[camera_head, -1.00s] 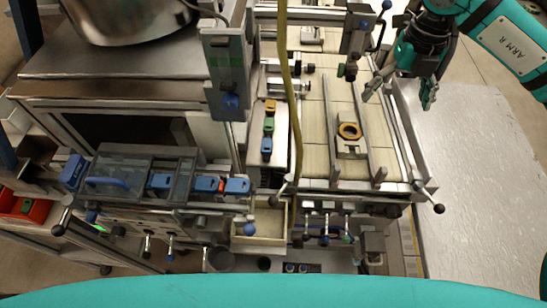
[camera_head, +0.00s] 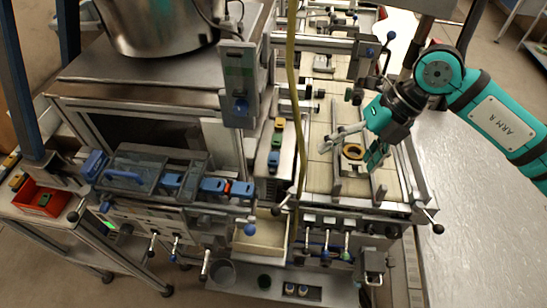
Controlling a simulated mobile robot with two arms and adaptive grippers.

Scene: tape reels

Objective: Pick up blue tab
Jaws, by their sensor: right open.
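A small blue tab (camera_head: 273,158) lies in a narrow metal tray, in line with a green tab (camera_head: 276,141) and an orange tab (camera_head: 280,124). Larger blue pieces (camera_head: 213,187) sit on the machine front to the left; I cannot tell if they are tabs too. My left gripper is not in view.
A yellow hose (camera_head: 292,100) hangs between the tray and the conveyor (camera_head: 318,170). A metal post with a blue knob (camera_head: 239,95) stands left of the tray. A red bin (camera_head: 40,200) is at far left. A bare grey surface (camera_head: 470,210) lies at right.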

